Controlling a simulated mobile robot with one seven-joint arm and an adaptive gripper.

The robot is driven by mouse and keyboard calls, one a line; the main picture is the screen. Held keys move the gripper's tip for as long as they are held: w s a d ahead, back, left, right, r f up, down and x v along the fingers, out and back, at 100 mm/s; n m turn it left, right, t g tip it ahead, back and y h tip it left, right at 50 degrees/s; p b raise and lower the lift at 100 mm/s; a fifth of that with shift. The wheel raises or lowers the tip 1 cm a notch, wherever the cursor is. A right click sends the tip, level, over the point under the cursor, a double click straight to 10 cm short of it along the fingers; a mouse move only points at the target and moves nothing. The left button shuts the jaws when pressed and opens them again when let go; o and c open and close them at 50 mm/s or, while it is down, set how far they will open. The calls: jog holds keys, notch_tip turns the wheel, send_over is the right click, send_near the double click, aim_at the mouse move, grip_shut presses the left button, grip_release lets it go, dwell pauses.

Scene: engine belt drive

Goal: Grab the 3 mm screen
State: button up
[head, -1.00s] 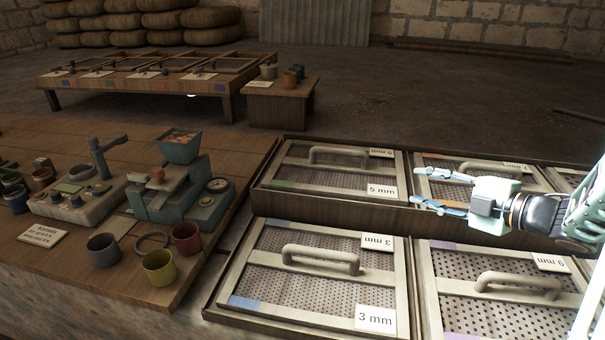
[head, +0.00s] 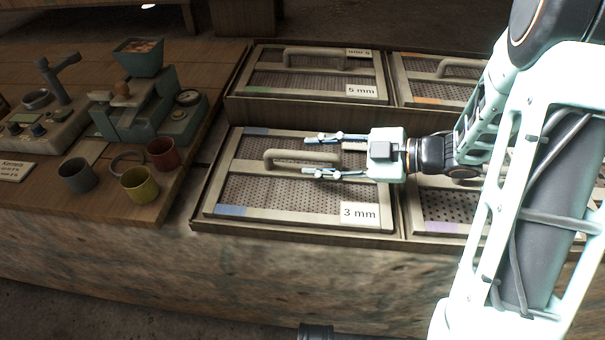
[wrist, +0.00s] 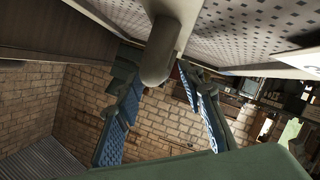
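The 3 mm screen (head: 290,213) lies flat in the front left compartment of the rack, with its label at its lower right corner and blue patches on its left corners. Its pale bar handle (head: 285,154) stands above the mesh. My gripper (head: 307,156) is open over the screen and points left. Its two fingers lie on either side of the right part of the handle in the head view. In the wrist view the handle (wrist: 158,62) shows between the spread fingers, which look apart from it. The handle's right end is partly hidden by the gripper.
The 5 mm screen (head: 310,82) lies behind, with more screens to the right, partly hidden by my arm. A wooden table (head: 120,200) on the left holds a red cup (head: 161,153), a yellow cup (head: 140,186), a grey cup (head: 77,175) and a scale.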

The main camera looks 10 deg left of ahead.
jog(key=shift+x, duration=1.55)
jog(key=shift+c, duration=0.6)
grip_shut()
jog(key=shift+r, duration=0.1)
